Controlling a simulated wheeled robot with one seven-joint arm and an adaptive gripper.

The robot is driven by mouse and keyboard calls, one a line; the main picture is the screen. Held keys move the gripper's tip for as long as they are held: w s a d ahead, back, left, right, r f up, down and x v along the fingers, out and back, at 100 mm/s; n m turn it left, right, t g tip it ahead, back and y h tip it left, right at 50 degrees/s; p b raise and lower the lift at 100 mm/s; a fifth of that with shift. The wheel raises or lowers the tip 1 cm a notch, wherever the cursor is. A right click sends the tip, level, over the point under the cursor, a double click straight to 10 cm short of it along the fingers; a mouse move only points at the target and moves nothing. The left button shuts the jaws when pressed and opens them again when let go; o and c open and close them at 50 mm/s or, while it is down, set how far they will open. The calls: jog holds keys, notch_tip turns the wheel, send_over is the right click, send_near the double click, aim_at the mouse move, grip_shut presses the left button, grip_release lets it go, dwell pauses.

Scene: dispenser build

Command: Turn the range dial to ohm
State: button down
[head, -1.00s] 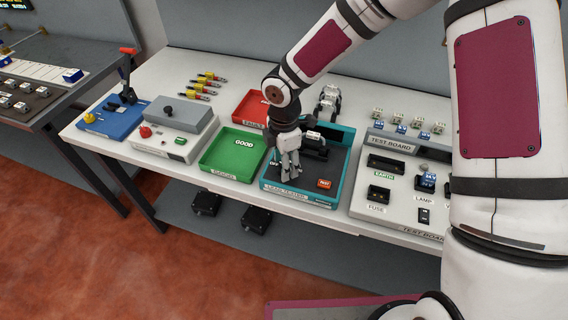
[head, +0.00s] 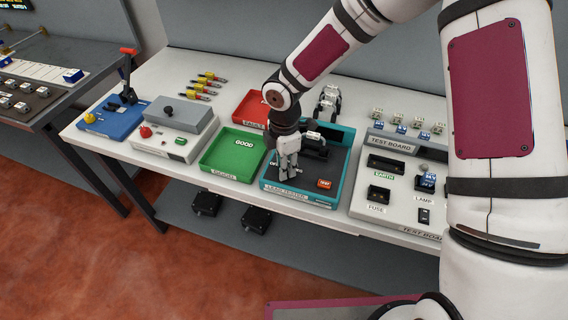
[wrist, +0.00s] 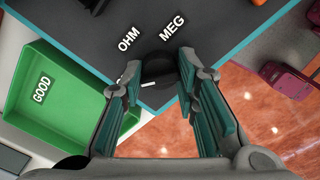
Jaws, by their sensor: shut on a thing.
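The leak tester (head: 265,184) is a dark panel in a teal tray. Its range dial (wrist: 158,69) is a round black knob with a white mark near the lower left of its face in the wrist view. The OHM label (wrist: 128,39) lies beyond the dial to the upper left, and the MEG label (wrist: 172,27) beyond and slightly right. Another label at the left is mostly hidden by a finger. My gripper (head: 286,176) points down at the panel's front left and is shut on the dial, one finger on each side. In the head view the gripper hides the dial.
A red TEST button (head: 324,184) is right of the gripper. A green GOOD tray (head: 222,172) stands close on the left, with a red tray (head: 252,108) behind it. The test board (head: 400,212) is at the right.

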jog(key=c, duration=2.4)
grip_release()
jog(key=m, duration=0.6)
jog(key=c, duration=2.4)
grip_release()
jog(key=m, duration=0.5)
jog(key=shift+b, duration=0.35)
jog(key=c, duration=2.4)
grip_release()
jog(key=shift+m, duration=0.3)
jog(key=c, duration=1.2)
grip_release()
jog(key=shift+c, duration=0.2)
notch_tip(320, 180, up, 12)
jog(key=shift+r, duration=0.1)
